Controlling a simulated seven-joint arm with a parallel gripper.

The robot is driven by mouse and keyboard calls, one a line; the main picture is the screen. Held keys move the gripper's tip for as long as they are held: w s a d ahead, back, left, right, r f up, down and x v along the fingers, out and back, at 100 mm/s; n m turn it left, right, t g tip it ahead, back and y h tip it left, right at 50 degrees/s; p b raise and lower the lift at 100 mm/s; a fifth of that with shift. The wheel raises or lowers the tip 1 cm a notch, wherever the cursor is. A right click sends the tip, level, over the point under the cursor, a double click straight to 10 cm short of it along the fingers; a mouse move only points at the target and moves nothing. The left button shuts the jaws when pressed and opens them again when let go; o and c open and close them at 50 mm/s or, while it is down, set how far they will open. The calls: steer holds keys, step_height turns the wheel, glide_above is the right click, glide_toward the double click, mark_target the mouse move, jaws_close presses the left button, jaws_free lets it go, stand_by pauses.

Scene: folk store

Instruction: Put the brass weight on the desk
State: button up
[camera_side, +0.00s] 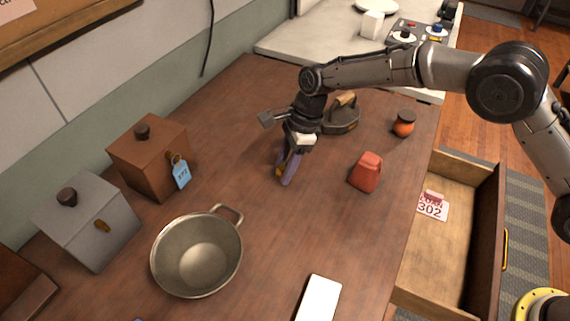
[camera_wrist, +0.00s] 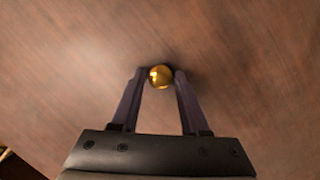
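My gripper (camera_side: 285,174) points down over the middle of the brown wooden desk (camera_side: 240,120). The brass weight (camera_wrist: 160,76) is a small, shiny gold ball between my two fingertips (camera_wrist: 160,74) in the wrist view. Both fingers appear to touch its sides, so my gripper looks shut on it. In the side view only a bit of the brass weight (camera_side: 280,172) shows behind a finger, low near the desk top. I cannot tell whether it rests on the desk or hangs just above it.
A dark flat iron (camera_side: 342,118) stands close behind my gripper. A red pouch-like object (camera_side: 366,172) and an orange jar (camera_side: 403,124) are to the right. A metal pan (camera_side: 197,253) and lidded boxes (camera_side: 150,158) are left. An open drawer (camera_side: 445,250) holds a 302 tag.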

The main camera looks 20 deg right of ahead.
steer(key=shift+o, duration=1.3)
steer(key=shift+r, duration=0.1)
steer(key=v, duration=1.2)
steer(key=shift+r, duration=0.1)
